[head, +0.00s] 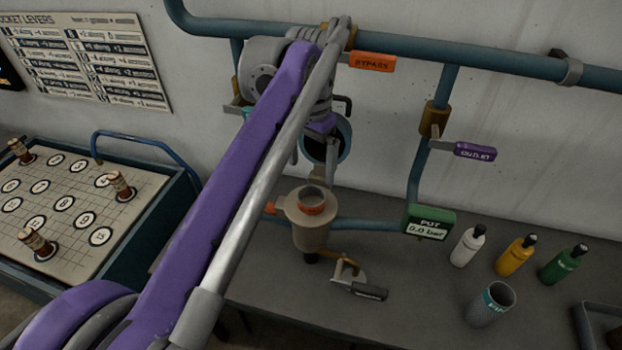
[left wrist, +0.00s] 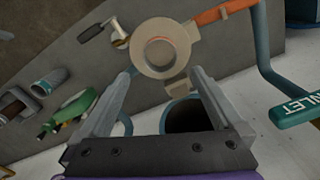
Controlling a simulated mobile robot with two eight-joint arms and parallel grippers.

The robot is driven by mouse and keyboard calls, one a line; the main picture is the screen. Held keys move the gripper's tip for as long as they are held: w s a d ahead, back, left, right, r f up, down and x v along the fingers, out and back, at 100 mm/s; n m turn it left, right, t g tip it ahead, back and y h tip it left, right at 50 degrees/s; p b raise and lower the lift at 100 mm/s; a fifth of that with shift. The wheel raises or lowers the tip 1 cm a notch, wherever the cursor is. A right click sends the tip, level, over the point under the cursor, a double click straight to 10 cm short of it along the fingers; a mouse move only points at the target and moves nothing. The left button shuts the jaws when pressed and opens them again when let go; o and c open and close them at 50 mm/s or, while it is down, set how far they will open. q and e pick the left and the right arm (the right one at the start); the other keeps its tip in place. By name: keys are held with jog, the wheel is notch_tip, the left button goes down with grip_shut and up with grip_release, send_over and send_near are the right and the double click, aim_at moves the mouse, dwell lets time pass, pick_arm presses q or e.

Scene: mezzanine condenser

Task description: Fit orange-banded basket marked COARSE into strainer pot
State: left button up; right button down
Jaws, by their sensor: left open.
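The tan strainer pot (head: 310,236) stands on the grey bench in the head view, with a wide flange round its mouth. A short grey cylinder with an orange band, seemingly the basket (head: 312,201), sits in that mouth. Its COARSE marking is not readable. In the left wrist view the pot's flange (left wrist: 140,58) surrounds the basket's round top (left wrist: 160,52). My left gripper (left wrist: 166,78) is open and empty, with its fingers apart on the near side of the pot. In the head view my arm partly hides it above the pot. My right gripper is out of view.
Behind the pot is a dark, teal-rimmed opening (head: 343,140). A POT gauge (head: 429,222) reads 0.0 bar. BYPASS (head: 372,62) and OUTLET (head: 474,151) levers project from the piping. White, yellow and green bottles (head: 467,246) and a grey-teal cup (head: 490,305) stand at right.

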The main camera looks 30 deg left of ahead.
pick_arm(q)
jog(key=s+d+f+n+t, duration=0.1)
jog(key=s+d+f+t, duration=0.1)
jog(key=s+f, duration=0.5)
jog(key=s+d+f+t, duration=0.3)
jog(key=s+f, duration=0.4)
jog(key=f, duration=0.7)
jog(key=shift+s+d+n+t, duration=0.15)
jog(key=shift+d+n+t, duration=0.2)
jog(key=shift+d, duration=0.55)
jog(key=shift+f, duration=0.1)
